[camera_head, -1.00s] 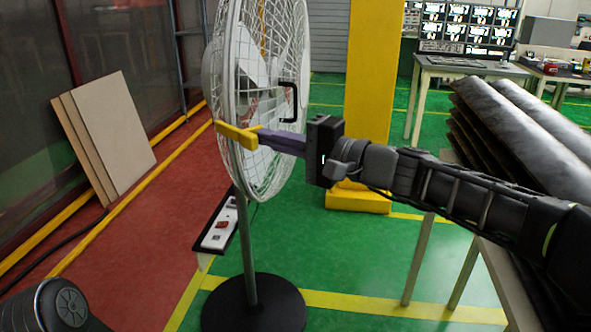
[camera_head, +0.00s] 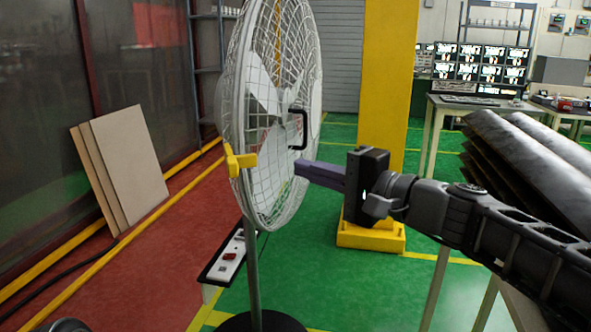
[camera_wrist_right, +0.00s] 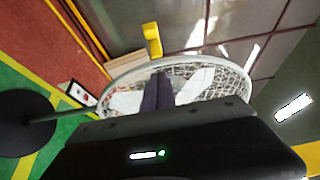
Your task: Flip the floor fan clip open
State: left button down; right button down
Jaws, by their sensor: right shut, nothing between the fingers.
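The floor fan (camera_head: 268,110) stands on a thin pole with a round white wire cage. A yellow clip (camera_head: 240,162) sits on the near left rim of the cage. One part of it points up and a short arm reaches right across the rim; I cannot tell for sure how far it is flipped. The clip also shows beyond the rim in the right wrist view (camera_wrist_right: 152,40). My right gripper (camera_head: 298,168), with purple fingers, is shut and empty. It is right of the clip, apart from it, beside the cage.
A black handle (camera_head: 298,130) is on the fan's right side. A yellow pillar (camera_head: 385,100) stands behind my right gripper. Stacked dark panels (camera_head: 520,160) lie at the right. Boards (camera_head: 125,165) lean on the left wall.

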jog(key=s+d, duration=0.2)
jog(key=s, duration=0.2)
jog(key=shift+s+d, duration=0.25)
jog(key=shift+d, duration=0.15)
